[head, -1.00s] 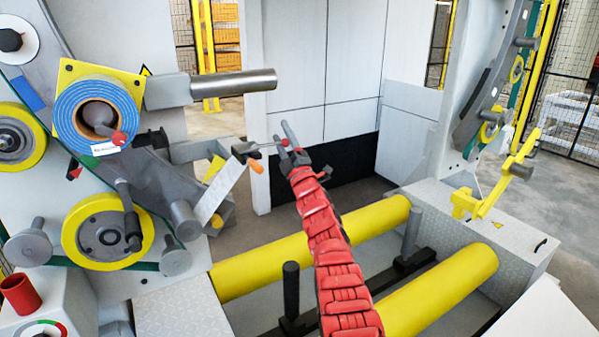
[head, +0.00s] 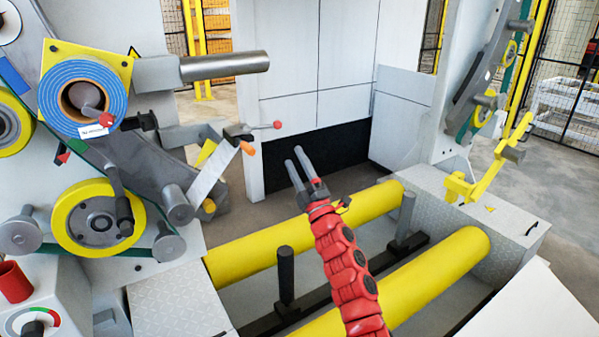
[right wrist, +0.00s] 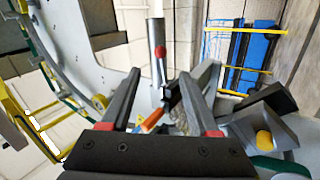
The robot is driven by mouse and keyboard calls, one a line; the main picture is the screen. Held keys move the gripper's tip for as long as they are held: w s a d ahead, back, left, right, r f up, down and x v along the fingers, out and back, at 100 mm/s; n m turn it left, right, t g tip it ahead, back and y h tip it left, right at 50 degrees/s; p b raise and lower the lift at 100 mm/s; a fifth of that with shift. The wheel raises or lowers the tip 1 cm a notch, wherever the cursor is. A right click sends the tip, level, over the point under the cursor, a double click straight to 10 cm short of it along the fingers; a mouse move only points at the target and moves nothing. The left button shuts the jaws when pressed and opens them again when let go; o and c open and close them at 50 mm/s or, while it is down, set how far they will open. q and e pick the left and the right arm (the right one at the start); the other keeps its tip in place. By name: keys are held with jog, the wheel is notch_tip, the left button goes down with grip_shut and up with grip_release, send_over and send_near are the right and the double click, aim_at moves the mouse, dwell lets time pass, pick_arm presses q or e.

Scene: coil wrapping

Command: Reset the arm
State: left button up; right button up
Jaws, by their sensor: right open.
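My right arm, in a red segmented cover, rises from the bottom of the head view. Its gripper (head: 293,162) points up and away, with two grey fingers close together in that view. In the right wrist view the fingers of the right gripper (right wrist: 170,88) stand wide apart with nothing between them. Beyond them is a lever with a red ball (right wrist: 160,52) and an orange tip (right wrist: 153,120). The same red-ball lever (head: 277,125) and orange tip (head: 248,148) are left of the gripper in the head view, apart from it. My left gripper is not in view.
A blue roll (head: 60,85) sits on the machine at left, beside a grey horizontal bar (head: 225,67). Two yellow rollers (head: 300,238) (head: 440,275) lie below my right arm. A dark upright post (head: 286,275) stands near them. A yellow bracket (head: 490,170) is at right.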

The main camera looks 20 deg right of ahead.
jog(key=shift+v, duration=0.9)
